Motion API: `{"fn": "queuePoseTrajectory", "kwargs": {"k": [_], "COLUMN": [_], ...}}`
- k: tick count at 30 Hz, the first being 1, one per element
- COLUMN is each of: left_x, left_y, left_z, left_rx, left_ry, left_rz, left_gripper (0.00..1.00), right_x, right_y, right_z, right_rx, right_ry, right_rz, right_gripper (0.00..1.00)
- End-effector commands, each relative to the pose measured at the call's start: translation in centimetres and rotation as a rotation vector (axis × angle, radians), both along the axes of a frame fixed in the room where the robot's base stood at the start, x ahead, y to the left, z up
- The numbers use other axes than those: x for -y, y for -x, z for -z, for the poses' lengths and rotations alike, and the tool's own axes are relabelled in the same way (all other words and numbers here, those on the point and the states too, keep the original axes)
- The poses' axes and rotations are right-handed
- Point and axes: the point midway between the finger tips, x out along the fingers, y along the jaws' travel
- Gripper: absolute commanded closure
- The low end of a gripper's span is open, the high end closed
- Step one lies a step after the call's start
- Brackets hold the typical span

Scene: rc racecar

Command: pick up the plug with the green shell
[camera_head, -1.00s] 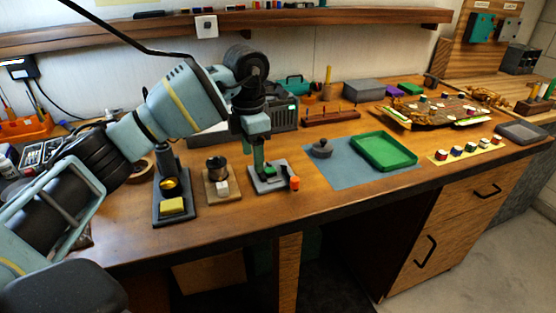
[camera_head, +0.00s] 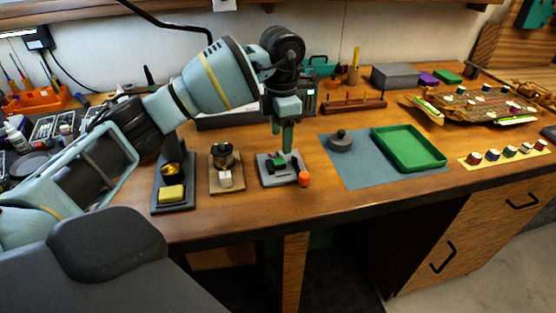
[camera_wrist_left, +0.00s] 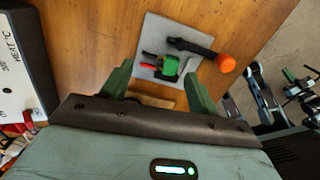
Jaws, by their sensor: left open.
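The plug with the green shell (camera_head: 279,161) lies on a small grey plate (camera_head: 266,180) near the front of the bench. In the left wrist view the green plug (camera_wrist_left: 170,66) shows between and just beyond the fingertips, with a red and a black piece at its left end. A black lever with an orange knob (camera_wrist_left: 225,63) is on the same plate; the knob also shows in the head view (camera_head: 304,179). My left gripper (camera_head: 282,146) points down above the plate. Its green fingers (camera_wrist_left: 158,78) are apart and hold nothing.
The bench's front edge is close.

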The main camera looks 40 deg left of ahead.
Motion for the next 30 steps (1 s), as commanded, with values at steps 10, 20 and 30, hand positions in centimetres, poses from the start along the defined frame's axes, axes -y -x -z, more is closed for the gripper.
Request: {"fn": "queuePoseTrajectory", "kwargs": {"k": [10, 20, 30], "left_x": [0.2, 0.2, 0.2], "left_y": [0.1, 0.1, 0.1], "left_z": [3.5, 5.1, 5.1], "left_rx": [-0.001, 0.002, 0.002], "left_ry": [-0.001, 0.0, 0.0], "left_rz": [0.0, 0.0, 0.0], "left_gripper": [0.4, 0.4, 0.68], "right_x": [0.0, 0.0, 0.0], "right_y": [-0.8, -0.8, -0.8], "right_z": [-0.6, -0.6, -0.6], "right_rx": [0.018, 0.019, 0.019], "right_ry": [-0.001, -0.001, -0.001], "right_rz": [0.0, 0.0, 0.001], "right_gripper": [1.0, 1.0, 1.0]}}
